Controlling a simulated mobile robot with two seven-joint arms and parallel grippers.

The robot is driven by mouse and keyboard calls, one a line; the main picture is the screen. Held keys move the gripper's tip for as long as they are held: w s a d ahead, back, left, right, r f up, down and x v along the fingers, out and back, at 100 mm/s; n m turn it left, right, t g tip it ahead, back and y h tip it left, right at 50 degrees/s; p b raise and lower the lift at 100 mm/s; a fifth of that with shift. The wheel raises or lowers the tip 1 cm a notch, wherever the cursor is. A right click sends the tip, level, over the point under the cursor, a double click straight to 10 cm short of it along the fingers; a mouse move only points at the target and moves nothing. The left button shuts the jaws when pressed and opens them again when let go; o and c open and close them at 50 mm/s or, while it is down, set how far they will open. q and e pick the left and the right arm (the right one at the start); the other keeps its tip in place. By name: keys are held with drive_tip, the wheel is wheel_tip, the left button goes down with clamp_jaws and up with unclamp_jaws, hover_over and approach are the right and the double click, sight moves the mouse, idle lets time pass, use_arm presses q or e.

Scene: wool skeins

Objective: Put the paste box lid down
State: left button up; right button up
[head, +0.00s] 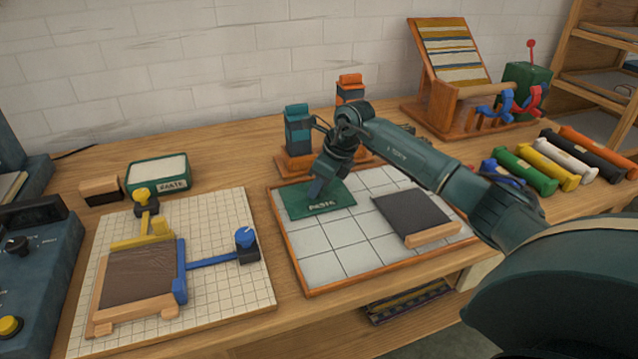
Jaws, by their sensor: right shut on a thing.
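The paste box lid (335,197) is a flat dark green plate with pale lettering. It is at the back left corner of the grey tiled board (310,257), lying flat on it or just above it; I cannot tell which. My right gripper (316,191) points down at the lid and is shut on it, hiding part of its top. The green paste box (158,183) stands open at the back left of the table, with a pale filling and a lettered front. My left gripper is not in view.
A dark wood-edged panel (412,214) lies on the tiled board's right side. Orange and teal bottles (299,130) stand behind the board. A gridded board (225,290) with a clamped frame lies to the left. Coloured rolls (527,170) lie at right.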

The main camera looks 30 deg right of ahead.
drive_tip(key=o, duration=1)
drive_tip(key=shift+f, duration=0.1)
drive_tip(key=v, duration=1.2)
